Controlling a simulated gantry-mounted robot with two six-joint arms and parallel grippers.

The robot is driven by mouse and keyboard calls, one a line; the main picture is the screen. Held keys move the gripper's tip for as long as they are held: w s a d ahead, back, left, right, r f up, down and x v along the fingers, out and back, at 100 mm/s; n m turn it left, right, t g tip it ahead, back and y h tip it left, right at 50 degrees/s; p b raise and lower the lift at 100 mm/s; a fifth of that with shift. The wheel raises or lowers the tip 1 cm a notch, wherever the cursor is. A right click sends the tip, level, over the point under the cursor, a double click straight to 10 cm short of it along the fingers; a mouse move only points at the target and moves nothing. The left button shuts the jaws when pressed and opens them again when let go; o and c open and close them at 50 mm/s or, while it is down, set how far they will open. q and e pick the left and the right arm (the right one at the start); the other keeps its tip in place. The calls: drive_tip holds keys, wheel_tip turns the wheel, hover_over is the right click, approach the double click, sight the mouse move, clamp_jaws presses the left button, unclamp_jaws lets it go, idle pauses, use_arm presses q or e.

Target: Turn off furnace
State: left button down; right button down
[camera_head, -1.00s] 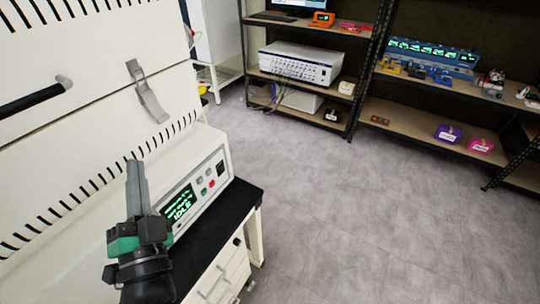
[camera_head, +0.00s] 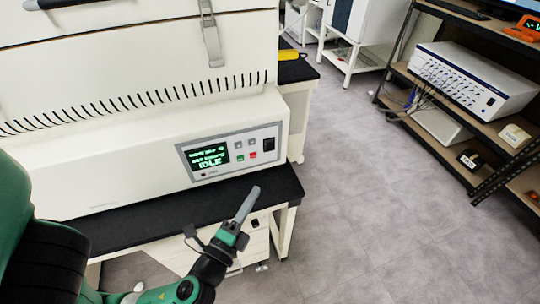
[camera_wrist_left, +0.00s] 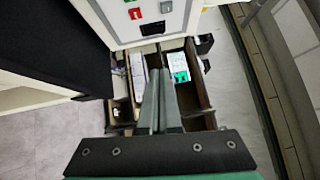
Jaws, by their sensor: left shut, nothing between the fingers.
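The furnace (camera_head: 110,150) is a large white cabinet with rows of vent slots, on a black-topped bench. Its front control panel (camera_head: 185,163) has a lit green display (camera_head: 209,157) reading IDLE, a green button (camera_head: 240,158), a red button (camera_head: 253,155), grey buttons and a black switch (camera_head: 269,144). My left gripper (camera_head: 255,191) is shut and empty, in front of and below the panel, apart from it. In the left wrist view its fingers (camera_wrist_left: 158,78) point toward the panel's lower edge, with the red button (camera_wrist_left: 135,13) and black switch (camera_wrist_left: 152,28) above. My right gripper is not in view.
The black bench top (camera_head: 130,212) runs along the furnace front, with white drawers (camera_head: 240,250) below. In the wrist view, a green-and-white box (camera_wrist_left: 179,66) lies in an open compartment. Shelving with a white instrument (camera_head: 470,80) stands at right. Grey floor between is clear.

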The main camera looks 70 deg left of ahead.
use_arm(q)
drive_tip(key=p, duration=0.1)
approach(273, 143)
drive_tip(key=w, duration=0.4)
drive_tip(key=a, duration=0.2)
drive_tip(key=a+p, duration=0.1)
drive_tip(key=a, duration=0.1)
drive_tip(key=shift+w+r, duration=0.15)
drive_tip(key=shift+r, duration=0.05)
